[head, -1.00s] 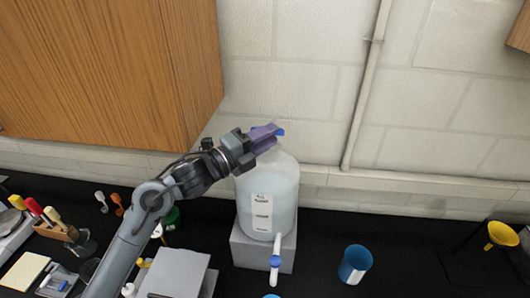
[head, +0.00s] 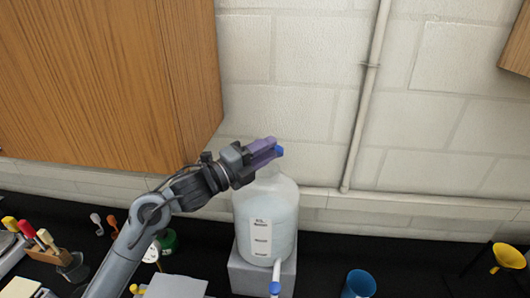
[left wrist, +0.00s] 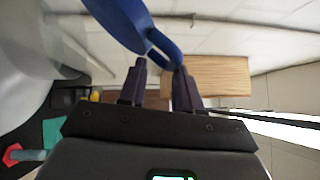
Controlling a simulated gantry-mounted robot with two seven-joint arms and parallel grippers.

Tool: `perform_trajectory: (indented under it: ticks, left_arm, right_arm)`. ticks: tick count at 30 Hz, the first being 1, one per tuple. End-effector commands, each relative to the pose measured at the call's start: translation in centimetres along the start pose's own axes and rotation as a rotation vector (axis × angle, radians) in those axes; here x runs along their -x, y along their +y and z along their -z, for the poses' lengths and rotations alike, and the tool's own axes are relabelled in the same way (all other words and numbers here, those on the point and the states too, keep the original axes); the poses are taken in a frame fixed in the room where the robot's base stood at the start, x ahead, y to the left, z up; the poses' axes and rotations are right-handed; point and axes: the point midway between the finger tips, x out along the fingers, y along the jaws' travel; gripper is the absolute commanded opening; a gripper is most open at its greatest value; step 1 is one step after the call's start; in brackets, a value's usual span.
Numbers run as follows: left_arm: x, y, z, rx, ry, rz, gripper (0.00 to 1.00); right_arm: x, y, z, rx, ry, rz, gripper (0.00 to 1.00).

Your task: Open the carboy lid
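The carboy (head: 265,220) is a translucent white jug with a label, standing upright at the centre of the head view. Its blue lid (head: 279,151) shows at the top, just past my left fingertips; it also shows large at the top of the left wrist view (left wrist: 122,20). My left gripper (head: 264,150) has purple fingers and reaches to the lid from the left. In the left wrist view the fingers (left wrist: 161,66) are apart, with a blue curved part of the lid at their tips. Whether they touch it is unclear. My right gripper is not in view.
The carboy stands on a grey block (head: 246,278), with a blue-ended spigot (head: 275,287) in front. A blue cup (head: 358,284) stands to the right, a yellow funnel (head: 509,257) farther right. A wooden cabinet (head: 105,75) hangs at upper left, close to my left arm.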

Motion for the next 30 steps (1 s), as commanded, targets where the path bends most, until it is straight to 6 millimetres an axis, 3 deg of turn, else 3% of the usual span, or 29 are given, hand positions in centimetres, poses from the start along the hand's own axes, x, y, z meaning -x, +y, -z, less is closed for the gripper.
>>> perform_trajectory:
  ticks: [1,8,11,17,30]
  left_arm:
    - [0.0,1.3,0.0,0.008,-0.003,-0.025,0.36]
    - [-0.1,1.1,0.0,0.008,0.0,-0.027,0.36]
    - [-0.2,0.2,-0.1,0.004,0.0,-0.024,0.36]
    - [-0.5,-3.6,-0.5,-0.004,-0.001,-0.005,0.36]
    - [-4.1,-9.3,6.8,-0.002,0.003,0.001,0.36]
  right_arm:
    - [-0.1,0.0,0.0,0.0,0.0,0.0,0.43]
    - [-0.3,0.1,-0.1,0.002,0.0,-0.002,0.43]
    - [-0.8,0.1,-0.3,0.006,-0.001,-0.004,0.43]
    - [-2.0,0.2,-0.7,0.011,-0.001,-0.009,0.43]
    - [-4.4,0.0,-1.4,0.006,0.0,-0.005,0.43]
